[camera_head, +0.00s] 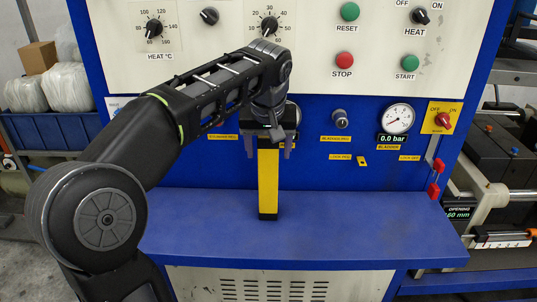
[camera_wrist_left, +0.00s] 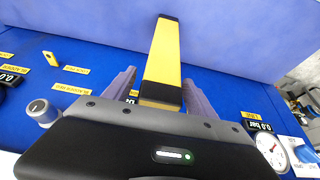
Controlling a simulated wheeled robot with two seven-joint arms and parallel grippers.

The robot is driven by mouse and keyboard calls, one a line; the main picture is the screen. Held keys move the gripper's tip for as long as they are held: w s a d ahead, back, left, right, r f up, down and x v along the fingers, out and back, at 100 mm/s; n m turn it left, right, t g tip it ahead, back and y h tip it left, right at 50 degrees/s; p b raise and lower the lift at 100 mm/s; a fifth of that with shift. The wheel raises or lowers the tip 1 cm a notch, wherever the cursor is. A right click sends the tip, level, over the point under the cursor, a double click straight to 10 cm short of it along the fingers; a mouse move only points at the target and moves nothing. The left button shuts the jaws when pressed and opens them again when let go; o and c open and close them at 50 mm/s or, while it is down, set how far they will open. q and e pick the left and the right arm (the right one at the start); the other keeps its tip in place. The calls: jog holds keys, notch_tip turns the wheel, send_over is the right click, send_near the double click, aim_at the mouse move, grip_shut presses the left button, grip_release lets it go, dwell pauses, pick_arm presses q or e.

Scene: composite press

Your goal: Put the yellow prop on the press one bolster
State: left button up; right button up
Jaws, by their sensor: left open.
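The yellow prop (camera_head: 268,180) is a slim upright bar with black ends. Its lower end appears to rest on the blue ledge (camera_head: 370,228) of the control cabinet. My left gripper (camera_head: 270,153) is at the prop's upper end, with one finger on each side. In the left wrist view the prop (camera_wrist_left: 163,52) passes between the open fingers of the left gripper (camera_wrist_left: 160,78), with gaps visible on both sides. My right gripper is out of view. I cannot identify the press one bolster in these views.
The blue cabinet front behind the prop carries a pressure gauge (camera_head: 397,119), a red-knobbed switch (camera_head: 443,121) and several buttons above. Machinery with an opening display (camera_head: 459,213) stands at the right. The ledge is clear on both sides of the prop.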

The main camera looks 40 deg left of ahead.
aim_at(268, 138)
pick_arm(q)
jog(key=v, duration=0.4)
jog(key=p+v, duration=0.4)
jog(key=v, duration=0.1)
jog(key=shift+s+d+r+p, duration=0.1)
jog(key=shift+r+p, duration=0.25)
jog(key=shift+o, duration=0.4)
jog(key=shift+f, duration=0.15)
